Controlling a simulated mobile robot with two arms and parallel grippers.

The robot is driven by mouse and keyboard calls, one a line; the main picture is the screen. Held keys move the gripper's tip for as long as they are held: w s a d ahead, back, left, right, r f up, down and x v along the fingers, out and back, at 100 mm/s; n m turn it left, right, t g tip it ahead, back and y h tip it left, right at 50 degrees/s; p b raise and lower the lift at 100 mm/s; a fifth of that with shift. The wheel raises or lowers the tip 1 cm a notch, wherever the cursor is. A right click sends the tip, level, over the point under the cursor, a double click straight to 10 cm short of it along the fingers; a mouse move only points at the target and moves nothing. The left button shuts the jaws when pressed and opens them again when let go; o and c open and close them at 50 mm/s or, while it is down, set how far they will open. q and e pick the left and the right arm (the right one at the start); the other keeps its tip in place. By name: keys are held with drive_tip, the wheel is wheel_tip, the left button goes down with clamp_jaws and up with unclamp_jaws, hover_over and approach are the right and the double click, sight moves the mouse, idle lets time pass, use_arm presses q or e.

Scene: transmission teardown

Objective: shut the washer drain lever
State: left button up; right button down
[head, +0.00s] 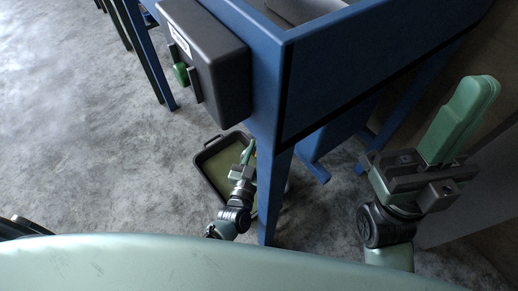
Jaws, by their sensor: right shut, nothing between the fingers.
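The washer is a blue metal cabinet (335,72) on blue legs, seen from above in the head view. I cannot make out its drain lever for sure; the low area near the front leg is partly covered by my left arm. My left gripper (249,152) is low beside that leg, over the drain tray; it is small and partly hidden, so its jaw state is unclear. My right gripper (474,98) is right of the washer, its green fingers together and pointing up and right, empty and apart from the cabinet.
A black tray (204,158) with yellowish liquid stands on the floor by the front leg (272,190). The grey floor (80,140) at left is clear.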

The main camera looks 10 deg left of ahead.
use_arm(q)
drive_tip(key=s+p, duration=0.2)
drive_tip(key=s, duration=0.5)
drive_tip(key=shift+s+a, duration=0.35)
drive_tip(key=shift+a, duration=0.1)
